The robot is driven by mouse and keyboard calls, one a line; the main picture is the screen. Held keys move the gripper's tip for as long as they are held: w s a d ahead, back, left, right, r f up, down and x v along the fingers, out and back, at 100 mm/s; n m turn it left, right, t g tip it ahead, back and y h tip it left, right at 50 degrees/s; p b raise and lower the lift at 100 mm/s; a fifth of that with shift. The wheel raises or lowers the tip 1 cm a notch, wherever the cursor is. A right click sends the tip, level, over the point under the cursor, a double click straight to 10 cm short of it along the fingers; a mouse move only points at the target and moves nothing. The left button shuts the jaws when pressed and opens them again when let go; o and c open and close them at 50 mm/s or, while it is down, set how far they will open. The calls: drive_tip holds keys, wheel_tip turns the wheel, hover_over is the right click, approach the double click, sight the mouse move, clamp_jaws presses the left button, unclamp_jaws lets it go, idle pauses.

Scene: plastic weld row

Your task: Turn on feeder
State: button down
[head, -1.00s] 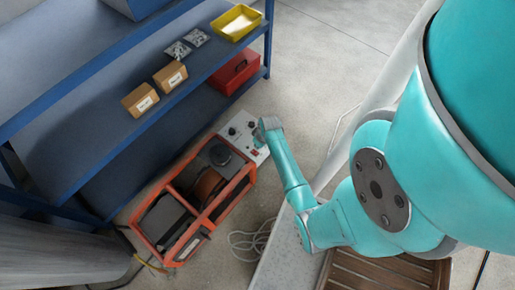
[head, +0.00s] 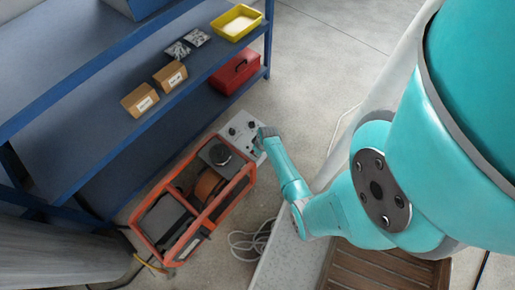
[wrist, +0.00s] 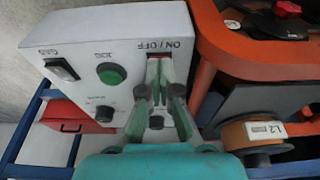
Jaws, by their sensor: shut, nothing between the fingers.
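The feeder (head: 190,200) is an orange-framed machine on the floor with a white control panel (head: 238,130) at its far right end. In the wrist view the panel (wrist: 110,38) appears upside down, with a red switch (wrist: 158,68) under the "ON / OFF" label. A green "JOG" button (wrist: 111,73) and a black "GAS" rocker (wrist: 62,69) sit beside it. My gripper (wrist: 163,92) is shut and empty, its fingertips right at the red switch and partly covering it. I cannot tell whether they touch. In the head view my gripper (head: 262,140) is over the panel's right edge.
A blue shelf rack (head: 90,150) stands behind the feeder, with cartons (head: 140,99), a yellow bin (head: 237,22) and a red toolbox (head: 234,72). A coiled cable (head: 245,243) lies on the floor. A wooden pallet (head: 375,272) is at the bottom.

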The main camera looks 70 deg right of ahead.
drive_tip(key=shift+s+f, duration=0.15)
drive_tip(key=shift+f, duration=0.2)
drive_tip(key=shift+w+d+r, duration=0.15)
drive_tip(key=shift+w+r, duration=0.2)
drive_tip(key=shift+w, duration=0.35)
drive_tip(key=shift+r, duration=0.15)
